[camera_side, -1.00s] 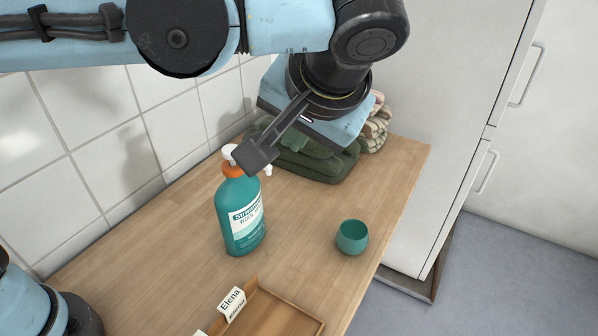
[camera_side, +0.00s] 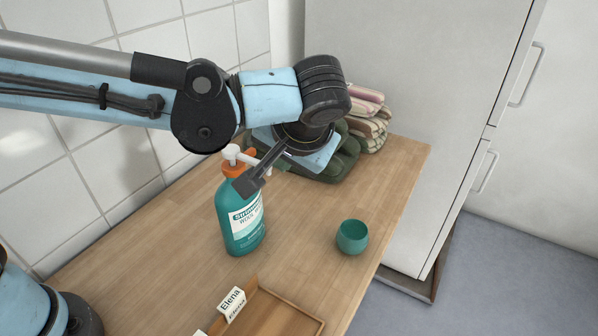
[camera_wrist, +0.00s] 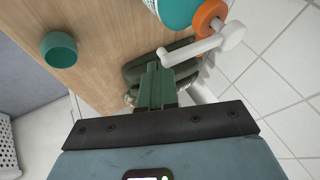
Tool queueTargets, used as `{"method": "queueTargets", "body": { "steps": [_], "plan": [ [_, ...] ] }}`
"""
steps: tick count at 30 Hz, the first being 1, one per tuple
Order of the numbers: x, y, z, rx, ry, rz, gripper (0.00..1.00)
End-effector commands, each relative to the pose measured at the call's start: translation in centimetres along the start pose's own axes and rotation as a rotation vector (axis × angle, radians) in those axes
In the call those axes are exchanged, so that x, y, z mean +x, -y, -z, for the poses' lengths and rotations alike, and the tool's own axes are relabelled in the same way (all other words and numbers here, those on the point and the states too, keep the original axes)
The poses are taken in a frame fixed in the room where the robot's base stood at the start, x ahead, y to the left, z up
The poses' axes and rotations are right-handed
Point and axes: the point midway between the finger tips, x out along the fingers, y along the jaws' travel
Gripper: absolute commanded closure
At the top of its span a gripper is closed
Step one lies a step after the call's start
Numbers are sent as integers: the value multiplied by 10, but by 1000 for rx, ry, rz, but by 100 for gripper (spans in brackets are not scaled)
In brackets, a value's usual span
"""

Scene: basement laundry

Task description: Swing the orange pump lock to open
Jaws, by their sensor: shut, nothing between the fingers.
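The teal pump bottle (camera_side: 240,224) stands upright on the counter, with a white label. Its orange collar lock (camera_side: 231,169) sits at the neck under the white pump head (camera_side: 233,153). In the wrist view the orange lock (camera_wrist: 207,17) and white pump nozzle (camera_wrist: 196,47) show at the top right. My gripper (camera_side: 248,183) is shut and empty. In the side view its fingertips overlap the bottle's upper right side, just below the collar. Whether they touch the bottle or the lock I cannot tell. Part of the collar is hidden behind the nozzle and fingers.
A teal cup (camera_side: 352,238) stands right of the bottle. A wooden tray (camera_side: 287,311) with an "Elena" card (camera_side: 232,303) is at the front. Folded green towels (camera_side: 335,165) and striped cloths (camera_side: 369,125) lie behind. The tiled wall (camera_side: 85,165) is close on the left.

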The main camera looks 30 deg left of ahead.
Motion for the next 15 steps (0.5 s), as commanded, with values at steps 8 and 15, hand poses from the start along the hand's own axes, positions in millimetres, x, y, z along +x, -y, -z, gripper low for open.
{"method": "queueTargets", "body": {
  "steps": [8, 15],
  "plan": [
    [21, 29, 0, -1, 1, 1, 100],
    [24, 36, 0, 1, 0, 0, 100]
  ]
}}
